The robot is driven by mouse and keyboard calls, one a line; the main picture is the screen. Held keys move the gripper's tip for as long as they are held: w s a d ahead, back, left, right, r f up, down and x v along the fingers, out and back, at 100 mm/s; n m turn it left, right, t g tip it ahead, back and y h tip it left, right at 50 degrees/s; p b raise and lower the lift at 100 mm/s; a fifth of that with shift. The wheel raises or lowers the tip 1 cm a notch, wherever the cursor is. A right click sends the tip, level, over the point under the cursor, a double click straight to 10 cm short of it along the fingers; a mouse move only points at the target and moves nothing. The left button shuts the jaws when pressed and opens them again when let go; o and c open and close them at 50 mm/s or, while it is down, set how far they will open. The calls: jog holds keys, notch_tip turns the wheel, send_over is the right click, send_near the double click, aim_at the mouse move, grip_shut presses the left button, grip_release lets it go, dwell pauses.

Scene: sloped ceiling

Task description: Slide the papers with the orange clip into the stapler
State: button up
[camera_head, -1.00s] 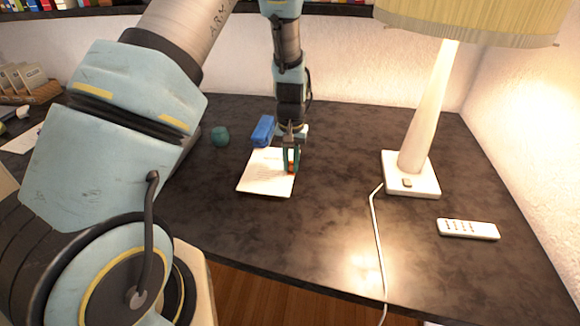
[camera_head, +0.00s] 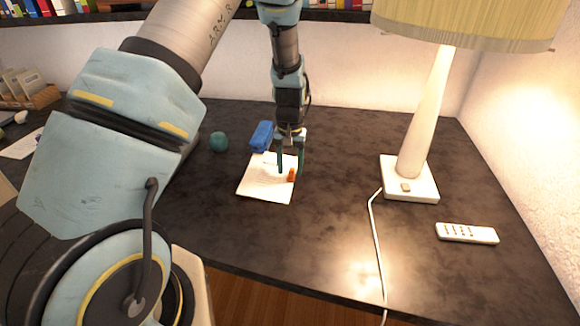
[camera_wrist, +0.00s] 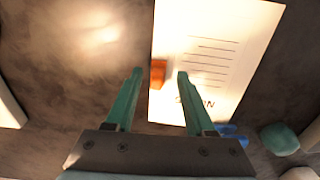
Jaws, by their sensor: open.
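The papers (camera_head: 262,184) lie on the dark desk, with their back edge close to the blue stapler (camera_head: 262,136). The orange clip (camera_head: 291,175) sits on their right edge. In the wrist view the papers (camera_wrist: 215,50) fill the upper right, and the orange clip (camera_wrist: 158,74) shows on their edge. The stapler (camera_wrist: 232,134) is partly hidden at the bottom there. My gripper (camera_head: 291,170) is open and empty above the papers, its fingers on either side of the clip. In the wrist view my gripper's (camera_wrist: 160,75) fingertips are apart, with the clip between them, touching neither.
A teal round object (camera_head: 219,142) stands left of the stapler. A lamp (camera_head: 420,120) with a white base and a cord stands to the right. A white remote (camera_head: 467,233) lies at the front right. The desk between the papers and the lamp is clear.

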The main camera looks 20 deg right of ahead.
notch_tip(320, 180, up, 11)
jog(key=b, duration=0.3)
dwell(0.4)
jog(key=shift+f, duration=0.1)
jog(key=s+a+r+n, duration=0.1)
jog(key=a+r, duration=0.1)
jog(key=a, duration=0.6)
jog(key=a+r+n, duration=0.1)
jog(key=a+r, duration=0.1)
jog(key=a, duration=0.6)
jog(key=s+a+n, duration=0.1)
jog(key=s+a, duration=0.3)
jog(key=a, duration=0.2)
jog(key=s+a+n+t, duration=0.1)
jog(key=s+a, duration=0.3)
jog(key=a, duration=0.3)
jog(key=shift+s+a+r+n+t, duration=0.2)
jog(key=shift+s+r+n+t, duration=0.1)
jog(key=shift+s, duration=0.1)
